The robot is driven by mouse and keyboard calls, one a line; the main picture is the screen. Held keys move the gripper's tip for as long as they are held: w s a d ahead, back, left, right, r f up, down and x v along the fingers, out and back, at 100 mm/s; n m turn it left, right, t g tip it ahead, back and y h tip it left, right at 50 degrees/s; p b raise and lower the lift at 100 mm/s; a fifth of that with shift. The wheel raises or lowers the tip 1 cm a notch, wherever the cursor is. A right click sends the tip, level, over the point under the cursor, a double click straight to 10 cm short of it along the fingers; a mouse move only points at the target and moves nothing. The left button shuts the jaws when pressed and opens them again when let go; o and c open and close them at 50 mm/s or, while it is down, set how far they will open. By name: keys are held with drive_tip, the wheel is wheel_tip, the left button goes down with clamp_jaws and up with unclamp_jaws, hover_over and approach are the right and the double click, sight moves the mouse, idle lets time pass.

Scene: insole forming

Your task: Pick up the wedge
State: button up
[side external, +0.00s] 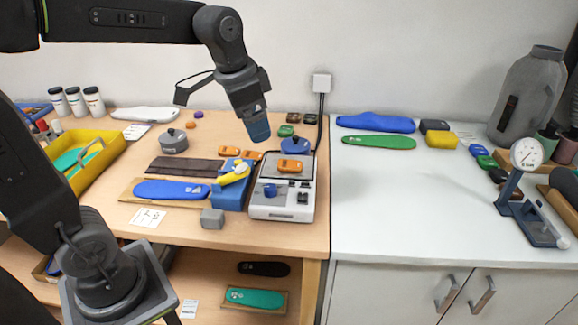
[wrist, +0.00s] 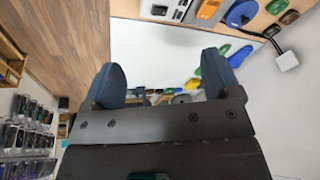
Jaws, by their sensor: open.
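I cannot tell for sure which piece is the wedge. Small orange pieces (side external: 230,151) lie on the wooden table behind the blue block, and another orange piece (side external: 290,166) lies on the press-like device (side external: 283,212). A small grey block (side external: 212,218) sits near the table's front edge. A yellow piece (side external: 235,173) rests on a blue block (side external: 232,197). My gripper (side external: 258,130) hangs above the back of the table, apart from these pieces. In the wrist view its two blue fingers (wrist: 164,78) are spread, with nothing between them.
A blue insole (side external: 172,190) lies on a board, with a dark strip (side external: 185,166) behind it. A grey round pot (side external: 174,141) and a yellow tray (side external: 98,160) stand to the left. The white counter (side external: 400,210) has wide free room, with a dial gauge (side external: 526,153) at right.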

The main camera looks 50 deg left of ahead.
drive_tip(key=w+a+f+m+g, duration=0.25)
drive_tip(key=w+a, duration=0.25)
drive_tip(key=w, duration=0.5)
drive_tip(key=m, duration=0.3)
hover_over(289, 164)
drive_tip(key=shift+n+g, duration=0.25)
drive_tip(key=shift+g, duration=0.1)
wheel_tip(289, 164, down, 14)
drive_tip(key=shift+s+a+f, duration=0.15)
drive_tip(key=shift+f, duration=0.05)
drive_tip(key=shift+w+f, duration=0.2)
drive_tip(key=shift+f, duration=2.45)
drive_tip(key=shift+c, duration=0.2)
drive_tip(key=c, duration=1)
drive_tip(key=shift+r, duration=0.15)
